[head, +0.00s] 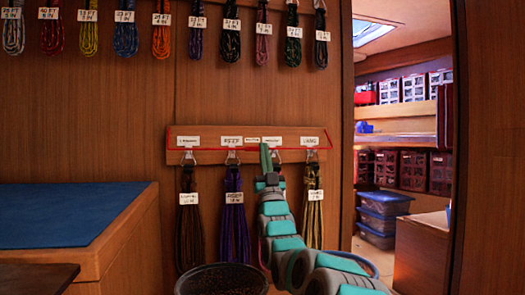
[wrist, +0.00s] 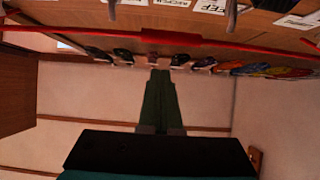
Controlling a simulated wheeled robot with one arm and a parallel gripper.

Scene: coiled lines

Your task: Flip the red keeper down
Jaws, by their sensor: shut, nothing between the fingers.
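The red keeper (head: 215,150) is a thin bar running across the front of a wooden rail (head: 222,132) on the wall, with short arms at both ends. In the wrist view the red keeper (wrist: 172,37) spans the top of the picture, with a thicker block near its middle. My gripper (head: 264,148) reaches up in front of the rail, its dark green fingers hiding part of the keeper and a label. In the wrist view my gripper (wrist: 160,73) is shut and empty, its tips below the bar in the picture. Whether they touch it I cannot tell.
Labelled line coils, such as a purple one (head: 234,225), hang from clips under the rail. More coils (head: 125,32) hang along the wall above. A dark bucket (head: 222,279) stands below, a blue-topped bench (head: 70,213) at left. A doorway with shelves (head: 405,130) is at right.

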